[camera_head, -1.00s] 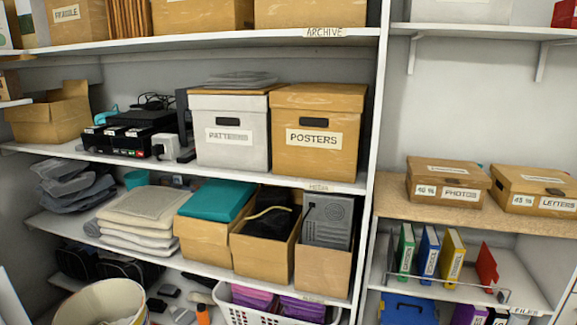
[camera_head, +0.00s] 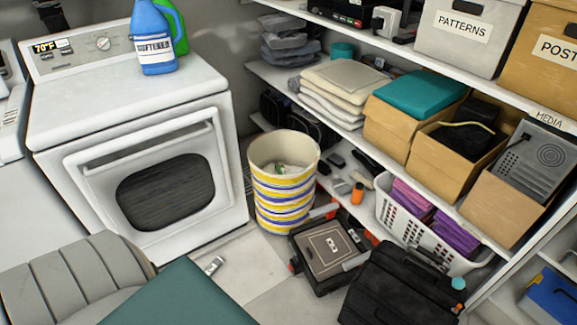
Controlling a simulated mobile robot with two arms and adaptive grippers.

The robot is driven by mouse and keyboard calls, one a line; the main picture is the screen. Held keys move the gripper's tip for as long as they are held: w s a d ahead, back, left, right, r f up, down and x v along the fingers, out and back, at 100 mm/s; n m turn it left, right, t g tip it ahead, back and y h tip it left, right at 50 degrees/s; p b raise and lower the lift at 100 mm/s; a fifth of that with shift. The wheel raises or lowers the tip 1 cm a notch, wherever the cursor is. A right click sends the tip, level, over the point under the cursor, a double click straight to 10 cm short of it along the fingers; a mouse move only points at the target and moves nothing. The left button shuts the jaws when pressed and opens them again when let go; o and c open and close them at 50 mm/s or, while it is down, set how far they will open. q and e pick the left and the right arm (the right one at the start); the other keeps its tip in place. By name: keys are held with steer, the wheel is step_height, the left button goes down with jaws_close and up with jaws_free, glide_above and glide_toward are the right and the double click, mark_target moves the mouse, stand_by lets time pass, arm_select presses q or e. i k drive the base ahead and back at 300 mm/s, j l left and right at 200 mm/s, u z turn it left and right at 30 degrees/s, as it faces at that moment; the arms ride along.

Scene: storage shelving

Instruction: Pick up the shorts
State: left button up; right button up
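I cannot pick out any shorts for certain. A stack of folded beige cloth (camera_head: 340,84) lies on the middle shelf. A pile of dark grey folded items (camera_head: 288,42) sits behind it, and I cannot tell what they are. Purple folded cloth (camera_head: 450,228) lies in a white laundry basket (camera_head: 402,232) on the lower shelf. A striped bin (camera_head: 285,205) on the floor holds something pale, too small to make out. Neither of my grippers is in view.
A white dryer (camera_head: 150,130) stands at left with a blue detergent bottle (camera_head: 156,40) on top. A black case (camera_head: 400,285) and a toolbox (camera_head: 330,250) lie on the floor. A grey padded seat (camera_head: 75,275) is at lower left. Some floor before the dryer is clear.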

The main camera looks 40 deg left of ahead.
mark_target(218, 261)
steer(key=u, duration=2.1)
